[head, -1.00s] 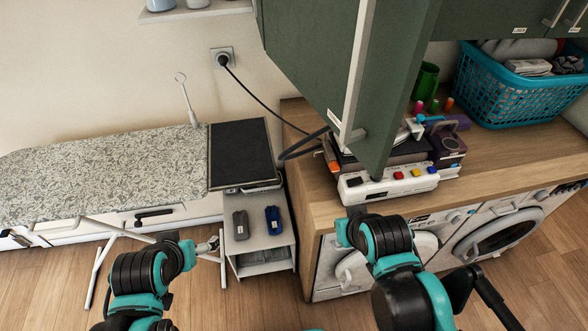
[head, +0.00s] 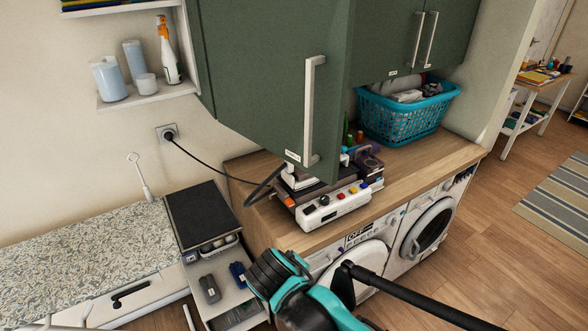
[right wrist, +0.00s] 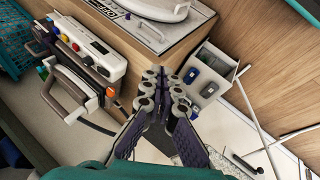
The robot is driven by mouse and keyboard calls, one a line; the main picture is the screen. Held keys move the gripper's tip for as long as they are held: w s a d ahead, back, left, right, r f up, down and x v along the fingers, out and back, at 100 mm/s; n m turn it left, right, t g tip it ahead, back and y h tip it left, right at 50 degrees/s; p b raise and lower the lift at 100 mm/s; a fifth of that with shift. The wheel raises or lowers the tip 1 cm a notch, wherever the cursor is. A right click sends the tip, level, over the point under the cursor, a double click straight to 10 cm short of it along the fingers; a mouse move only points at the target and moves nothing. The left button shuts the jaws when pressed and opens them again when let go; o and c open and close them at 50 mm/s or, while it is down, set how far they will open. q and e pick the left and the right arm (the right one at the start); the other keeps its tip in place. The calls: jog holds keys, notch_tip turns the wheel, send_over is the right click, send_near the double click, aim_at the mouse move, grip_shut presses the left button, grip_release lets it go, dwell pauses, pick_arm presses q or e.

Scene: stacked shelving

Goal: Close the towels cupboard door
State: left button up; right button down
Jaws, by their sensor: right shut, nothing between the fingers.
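The green cupboard door (head: 270,85) stands swung out from the wall unit above the counter in the head view. It has a long pale vertical handle (head: 312,110) near its free edge and a small white label (head: 293,156) at its bottom corner; the label is too small to read. My right arm shows low in the head view, below and apart from the door, but its fingers cannot be made out there. In the right wrist view my right gripper (right wrist: 167,85) is shut and empty. My left gripper is out of view.
A wooden counter (head: 410,155) holds a white button panel (head: 325,208) and a teal basket (head: 400,115). Washing machines stand below. An ironing board (head: 85,265) and a small cabinet stand left. A wall shelf (head: 150,97) with a spray bottle (head: 168,55) is left of the door.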

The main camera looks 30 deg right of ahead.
jog(key=w+a+r+n+h+p, duration=0.1)
jog(key=w+r+h+p, duration=0.2)
jog(key=r, duration=0.3)
jog(key=w+r+n+h+p, duration=0.1)
jog(key=w+r+h+p, duration=0.25)
jog(key=r, duration=0.35)
jog(key=a+r+m+t+h+p, duration=0.1)
jog(key=a+r+m+h+p, duration=0.15)
jog(key=a+r+h, duration=0.55)
jog(key=w+d+y, duration=0.2)
jog(key=w+d, duration=0.2)
jog(key=d, duration=1)
jog(key=shift+d+r+n, duration=0.15)
jog(key=shift+r+n, duration=0.3)
